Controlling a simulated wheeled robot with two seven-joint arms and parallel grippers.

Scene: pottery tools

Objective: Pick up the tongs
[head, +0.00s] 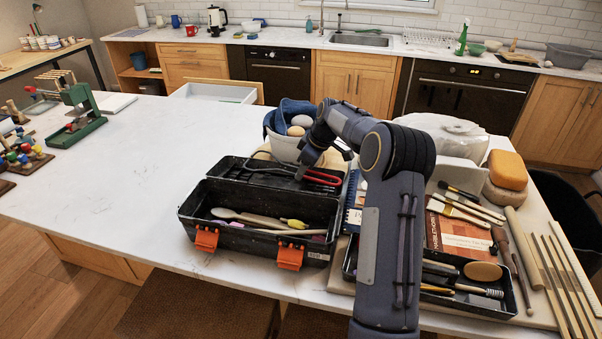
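The tongs (323,179) show a red, looped handle end at the right of the open lid tray of a black toolbox (222,218). Their darker part seems to run left along the lid tray and is hard to make out. My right gripper (322,167) reaches in from the right, just above the red handles. Its two fingers look spread apart, with nothing visibly held between them. Whether a finger touches the tongs is unclear. My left gripper is out of view.
The toolbox holds wooden tools and has orange latches (290,256). A bowl with a blue cloth (290,108) and round lumps stands behind it. A tool tray (462,290), brushes and clay blocks (507,170) crowd the right.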

